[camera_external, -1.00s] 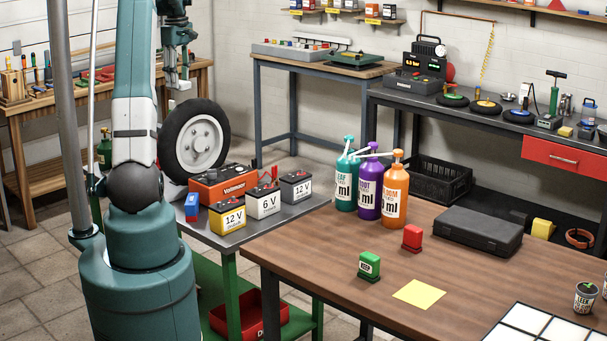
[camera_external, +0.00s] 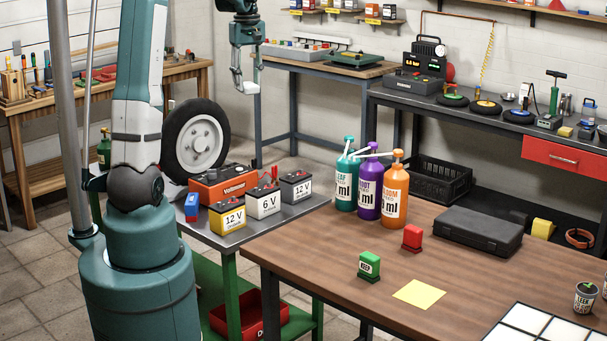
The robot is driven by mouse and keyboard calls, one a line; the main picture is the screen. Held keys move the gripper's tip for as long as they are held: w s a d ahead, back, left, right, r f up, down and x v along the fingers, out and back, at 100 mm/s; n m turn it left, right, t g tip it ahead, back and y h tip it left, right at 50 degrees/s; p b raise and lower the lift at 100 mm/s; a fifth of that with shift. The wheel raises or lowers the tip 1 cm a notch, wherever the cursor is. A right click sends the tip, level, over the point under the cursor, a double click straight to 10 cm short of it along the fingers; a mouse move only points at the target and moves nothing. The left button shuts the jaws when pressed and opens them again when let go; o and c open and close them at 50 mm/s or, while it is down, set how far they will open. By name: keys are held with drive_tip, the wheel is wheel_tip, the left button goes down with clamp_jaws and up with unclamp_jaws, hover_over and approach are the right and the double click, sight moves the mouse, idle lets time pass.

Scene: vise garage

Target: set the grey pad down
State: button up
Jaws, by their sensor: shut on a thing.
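My gripper (camera_external: 247,78) hangs at the top of the picture, in front of the back wall and left of the rear bench. It is shut on a small pale grey piece (camera_external: 243,87) at its fingertips, which I take for the grey pad. The piece is small, and its outline is hard to separate from the fingers. It is held in the air, clear of all the tables.
The wooden table (camera_external: 330,262) carries a green stamp (camera_external: 369,266), a red stamp (camera_external: 412,238), a yellow sheet (camera_external: 419,293), several bottles, a black case (camera_external: 478,230) and a white tiled panel (camera_external: 545,328). Batteries stand on the metal table (camera_external: 240,235). The wooden table's front left is clear.

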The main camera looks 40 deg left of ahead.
drive_tip(key=s+d+m, duration=0.2)
drive_tip(key=d+m, duration=0.1)
drive_tip(key=d, duration=1.1)
drive_tip(key=s+d+m, duration=0.2)
drive_tip(key=d+m, duration=0.1)
drive_tip(key=d, duration=1.2)
drive_tip(key=s+d+f+m, duration=0.2)
drive_tip(key=s+d+m, duration=0.2)
drive_tip(key=s+d, duration=0.6)
drive_tip(key=s+d+f+m, duration=0.1)
drive_tip(key=s+d+m, duration=0.3)
drive_tip(key=s+d, duration=0.55)
wheel_tip(320, 180, down, 18)
drive_tip(key=w+d, duration=0.2)
drive_tip(key=shift+w+d, duration=0.15)
drive_tip(key=shift+w, duration=0.1)
drive_tip(key=shift+f, duration=0.2)
drive_tip(key=shift+f+b, duration=0.6)
drive_tip(key=shift+f, duration=2.15)
drive_tip(key=shift+f, duration=0.1)
